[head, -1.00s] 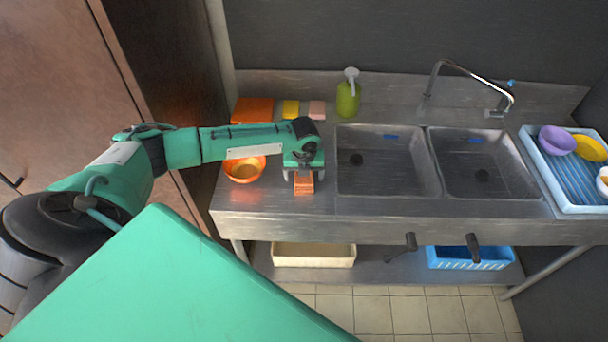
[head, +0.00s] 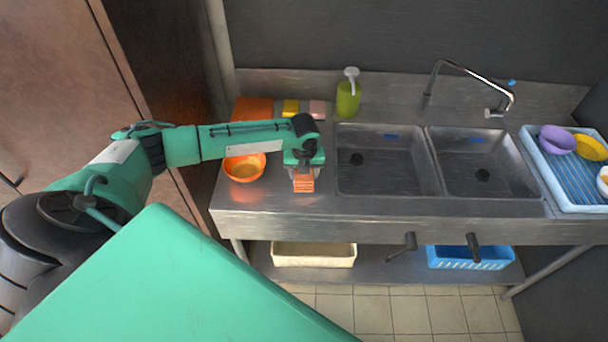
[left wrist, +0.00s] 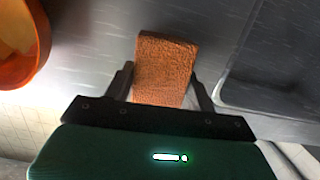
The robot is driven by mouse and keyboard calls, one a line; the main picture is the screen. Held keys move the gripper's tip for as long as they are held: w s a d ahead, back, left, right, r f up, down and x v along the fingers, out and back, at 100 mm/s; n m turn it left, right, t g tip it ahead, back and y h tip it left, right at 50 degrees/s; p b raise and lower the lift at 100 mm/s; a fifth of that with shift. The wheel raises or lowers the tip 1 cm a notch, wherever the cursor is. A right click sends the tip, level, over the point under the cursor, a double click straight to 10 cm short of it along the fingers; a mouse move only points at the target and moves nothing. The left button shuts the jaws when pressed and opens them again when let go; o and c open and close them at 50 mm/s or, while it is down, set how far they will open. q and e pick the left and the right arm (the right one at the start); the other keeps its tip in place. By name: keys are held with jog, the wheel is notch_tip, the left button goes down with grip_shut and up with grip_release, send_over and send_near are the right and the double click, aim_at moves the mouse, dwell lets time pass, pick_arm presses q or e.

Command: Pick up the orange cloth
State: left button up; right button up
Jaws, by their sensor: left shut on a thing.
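The orange cloth (head: 303,183) looks like a small folded block. It is near the front of the steel counter, left of the sinks. My left gripper (head: 303,172) is over it, pointing down and shut on it. In the left wrist view the rough-textured cloth (left wrist: 165,68) sits between the two dark fingers (left wrist: 163,88). I cannot tell whether it touches the counter. My right gripper is not in view.
An orange bowl (head: 243,168) stands left of the gripper. Behind the arm are a flat orange item (head: 252,109), yellow and pink blocks, and a green pump bottle (head: 348,98). Two empty sink basins (head: 385,165) and a blue rack (head: 533,150) lie to the right.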

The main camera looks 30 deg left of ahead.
pick_arm(q)
notch_tip(320, 180, up, 19)
jog(key=b, duration=0.4)
jog(key=shift+b, duration=0.3)
